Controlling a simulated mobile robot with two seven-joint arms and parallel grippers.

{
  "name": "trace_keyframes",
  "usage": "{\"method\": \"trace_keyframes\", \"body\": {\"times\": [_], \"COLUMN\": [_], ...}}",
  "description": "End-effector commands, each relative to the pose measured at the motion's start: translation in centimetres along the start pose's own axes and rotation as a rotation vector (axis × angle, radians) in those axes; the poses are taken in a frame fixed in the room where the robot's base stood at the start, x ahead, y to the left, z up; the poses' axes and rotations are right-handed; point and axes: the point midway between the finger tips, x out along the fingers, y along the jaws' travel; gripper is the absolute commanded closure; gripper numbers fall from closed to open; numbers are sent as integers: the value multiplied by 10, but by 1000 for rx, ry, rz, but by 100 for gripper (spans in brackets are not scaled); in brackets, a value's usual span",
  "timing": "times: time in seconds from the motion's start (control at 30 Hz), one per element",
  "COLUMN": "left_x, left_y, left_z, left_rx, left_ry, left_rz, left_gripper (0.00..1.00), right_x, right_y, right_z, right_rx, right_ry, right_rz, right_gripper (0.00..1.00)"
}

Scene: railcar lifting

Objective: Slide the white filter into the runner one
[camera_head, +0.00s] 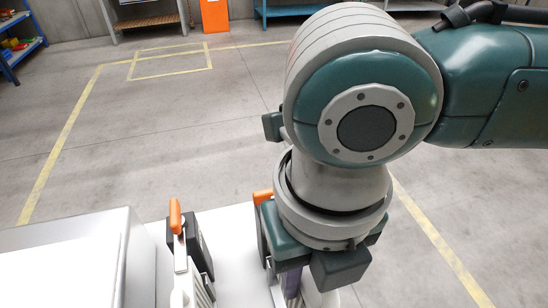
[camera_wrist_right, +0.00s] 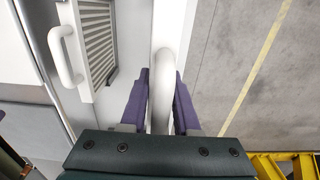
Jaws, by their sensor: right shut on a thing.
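My right gripper (camera_wrist_right: 162,103) is shut, its purple fingers on either side of a curved white handle (camera_wrist_right: 164,75). The handle runs up to a white part (camera_wrist_right: 172,22), probably the white filter, of which only a narrow strip shows. In the head view the right gripper (camera_head: 292,284) is low, at the right end of a white surface, and my arm hides most of what it holds. To the left, a white louvred unit (camera_wrist_right: 97,42) has its own white handle (camera_wrist_right: 60,56). I cannot tell which part is runner one. My left gripper is not in view.
Orange-handled clamps stand on the white surface (camera_head: 228,225), one at the left (camera_head: 175,216) and one partly hidden beside my gripper (camera_head: 262,197). A grey-white box (camera_head: 65,262) stands at front left. Open concrete floor with yellow lines lies beyond.

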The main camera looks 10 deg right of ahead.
Motion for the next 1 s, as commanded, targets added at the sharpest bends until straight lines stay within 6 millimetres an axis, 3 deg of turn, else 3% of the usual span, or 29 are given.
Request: {"method": "trace_keyframes", "body": {"times": [1.0], "left_x": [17], "left_y": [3], "left_z": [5], "left_rx": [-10], "left_ry": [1], "left_rz": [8], "left_gripper": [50], "right_x": [27], "right_y": [0], "right_z": [0], "right_rx": [0], "right_ry": [0], "right_rz": [0], "right_gripper": [100]}}
